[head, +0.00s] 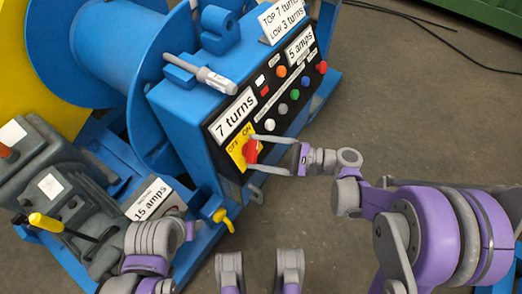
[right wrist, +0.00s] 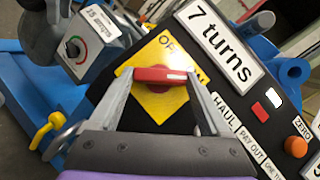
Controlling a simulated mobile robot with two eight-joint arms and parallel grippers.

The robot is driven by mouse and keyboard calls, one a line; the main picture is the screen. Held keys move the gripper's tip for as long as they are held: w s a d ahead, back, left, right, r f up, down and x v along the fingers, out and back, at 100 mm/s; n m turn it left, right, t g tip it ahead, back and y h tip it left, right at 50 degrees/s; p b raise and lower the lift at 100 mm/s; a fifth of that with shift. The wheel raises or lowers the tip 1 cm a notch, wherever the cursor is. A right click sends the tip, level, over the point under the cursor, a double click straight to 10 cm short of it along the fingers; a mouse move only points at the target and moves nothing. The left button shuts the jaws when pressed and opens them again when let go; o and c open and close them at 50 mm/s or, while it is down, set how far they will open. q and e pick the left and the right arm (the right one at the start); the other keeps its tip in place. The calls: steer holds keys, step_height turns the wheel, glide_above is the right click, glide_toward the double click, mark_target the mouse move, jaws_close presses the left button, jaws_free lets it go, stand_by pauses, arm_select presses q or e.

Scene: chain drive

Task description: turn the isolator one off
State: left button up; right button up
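The isolator is a red rotary handle (head: 251,152) on a yellow plate marked OFF and ON, at the near end of the black control panel. In the right wrist view the red handle (right wrist: 160,75) lies nearly level, its white-marked end at the right beside ON. My right gripper (head: 252,163) is open, with its fingers spread on either side of the handle. In the right wrist view the fingertips (right wrist: 163,78) are close to the handle's two ends; I cannot tell whether they touch.
A "7 turns" sign (head: 234,114) and several coloured buttons sit beside the isolator. A grey bolt-like rod (head: 202,73) lies on the blue housing. A yellow tap-like handle (head: 223,219) is below the panel. A grey unit with a yellow-tipped lever (head: 46,222) stands left.

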steer(key=c, duration=0.4)
steer(key=n+g+h+p, duration=0.1)
steer(key=n+p, duration=0.1)
steer(key=n, duration=0.1)
steer(key=n+g+h+p, duration=0.1)
steer(key=n+p, duration=0.1)
steer(key=n, duration=0.1)
steer(key=r+n+g+h+p, duration=0.1)
steer(key=n+g+p, duration=0.1)
steer(key=shift+w+n, duration=0.25)
steer(key=shift+n, duration=0.15)
steer(key=n+h+p, duration=0.2)
steer(key=n, duration=0.1)
steer(key=n+h+p, duration=0.1)
steer(key=shift+a+r+n+g, duration=0.2)
steer(key=shift+r+n+g, duration=0.1)
steer(key=shift+n, duration=0.1)
steer(key=shift+a+n+h+p, duration=0.15)
steer(key=shift+n+h+p, duration=1.25)
steer(key=shift+n, duration=0.3)
steer(key=shift+t, duration=0.4)
